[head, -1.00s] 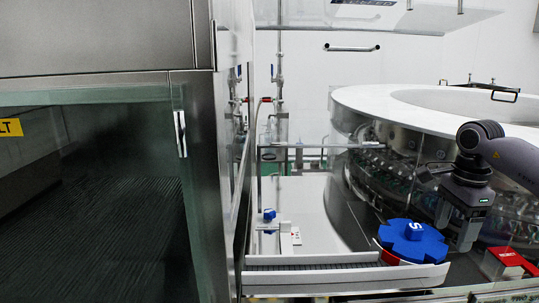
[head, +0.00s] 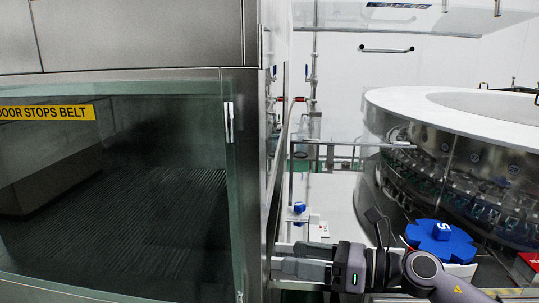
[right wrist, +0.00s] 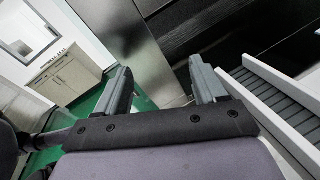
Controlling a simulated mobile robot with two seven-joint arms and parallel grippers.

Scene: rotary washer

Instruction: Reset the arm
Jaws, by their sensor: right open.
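My right arm comes in from the lower right of the head view. Its gripper (head: 302,259) points left, in front of the blue star-shaped wheel marked S (head: 441,240) and near the steel cabinet's edge. In the right wrist view the two fingers of this gripper (right wrist: 158,88) stand wide apart with nothing between them. My left gripper is not in view.
A steel cabinet with a glass door (head: 110,190) fills the left. The round washer (head: 440,150) stands at the right.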

